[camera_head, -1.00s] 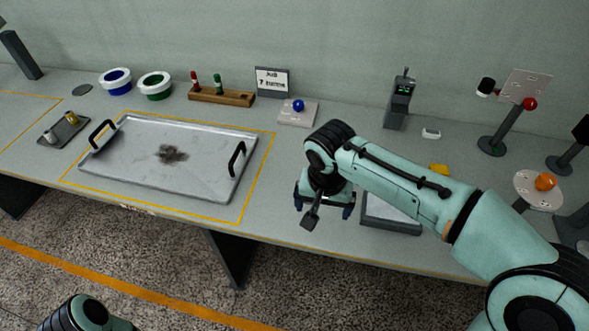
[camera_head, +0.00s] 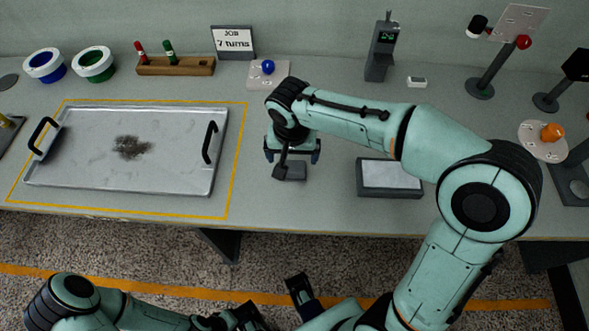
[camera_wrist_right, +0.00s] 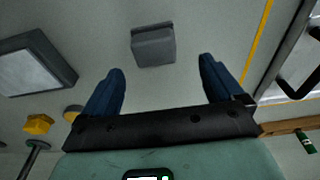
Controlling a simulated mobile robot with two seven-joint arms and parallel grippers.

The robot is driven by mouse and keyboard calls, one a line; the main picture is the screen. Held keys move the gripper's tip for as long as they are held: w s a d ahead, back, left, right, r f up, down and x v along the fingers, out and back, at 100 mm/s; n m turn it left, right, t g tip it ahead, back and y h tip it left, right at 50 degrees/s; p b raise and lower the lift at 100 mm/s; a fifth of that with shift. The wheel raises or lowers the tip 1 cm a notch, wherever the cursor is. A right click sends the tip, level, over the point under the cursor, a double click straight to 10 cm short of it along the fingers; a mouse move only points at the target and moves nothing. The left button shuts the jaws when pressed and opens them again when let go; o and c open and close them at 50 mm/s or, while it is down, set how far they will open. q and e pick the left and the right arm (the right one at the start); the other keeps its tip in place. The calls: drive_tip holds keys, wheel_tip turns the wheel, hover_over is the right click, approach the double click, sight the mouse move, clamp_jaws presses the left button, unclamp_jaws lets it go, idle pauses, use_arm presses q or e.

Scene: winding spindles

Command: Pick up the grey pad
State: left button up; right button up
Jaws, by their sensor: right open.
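The grey pad (camera_wrist_right: 153,46) is a small dark grey block lying on the bench. In the right wrist view it sits ahead of the fingertips and between their lines, with bare bench around it. In the head view the pad (camera_head: 296,172) shows just below my right gripper (camera_head: 292,158), partly hidden by a dark wrist part. My right gripper is open, its two blue fingers (camera_wrist_right: 162,66) spread and empty, apart from the pad.
A metal tray (camera_head: 85,175) with black handles and a dark smudge lies left of the pad inside a yellow outline. A dark-framed flat box (camera_head: 390,175) lies to the right. A plate with a blue ball (camera_head: 267,67) stands behind. Bench around the pad is clear.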

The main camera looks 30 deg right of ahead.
sight(295, 166)
drive_tip(key=f, duration=0.3)
drive_tip(key=f+b, duration=0.1)
drive_tip(key=f, duration=0.1)
drive_tip(key=shift+s+d, duration=0.2)
drive_tip(key=shift+s, duration=0.1)
drive_tip(key=shift+w+f, duration=0.1)
drive_tip(key=shift+f, duration=0.2)
drive_tip(key=c, duration=1.2)
drive_tip(key=shift+c, duration=0.2)
drive_tip(key=shift+r, duration=0.15)
wheel_tip(295, 166, up, 20)
drive_tip(key=p, duration=0.4)
drive_tip(key=o, duration=0.5)
drive_tip(key=shift+c, duration=1.4)
